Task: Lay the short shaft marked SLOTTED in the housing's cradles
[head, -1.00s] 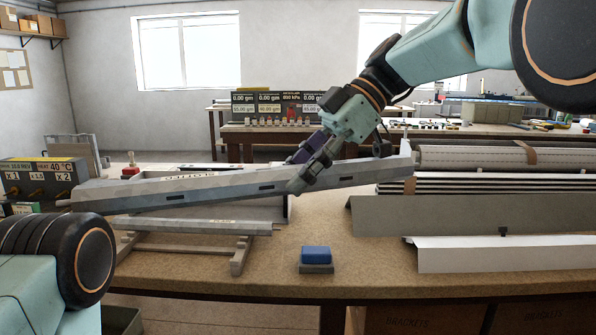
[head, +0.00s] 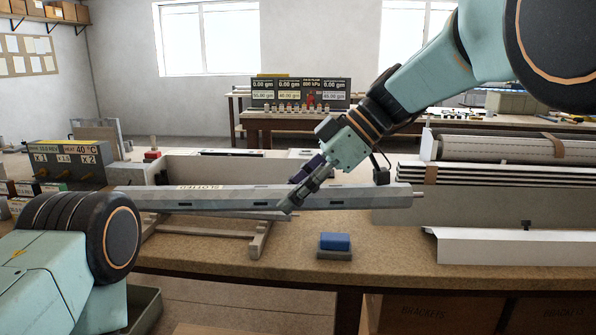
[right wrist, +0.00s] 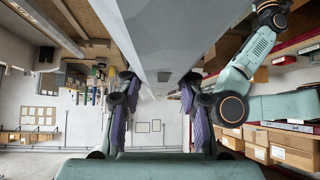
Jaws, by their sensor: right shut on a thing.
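The long grey faceted shaft (head: 230,199) with dark slots bears the marking SLOTTED on its upper face. My right gripper (head: 298,196) is shut on it near its middle. The shaft is nearly level above the bench, with a thin pin at its right end. In the right wrist view the shaft (right wrist: 165,35) runs away between the two fingers of the gripper (right wrist: 157,88). A pale, long open box, apparently the housing (head: 225,168), stands behind the shaft, which covers its lower front. I cannot make out its cradles. My left gripper is out of view; only its arm shows.
A grey stand (head: 262,238) with feet is below the shaft. A blue block on a grey base (head: 335,243) sits near the bench's front edge. Stacked profiles (head: 500,175) and a white angled sheet (head: 520,248) fill the right. A control box (head: 68,160) is at left.

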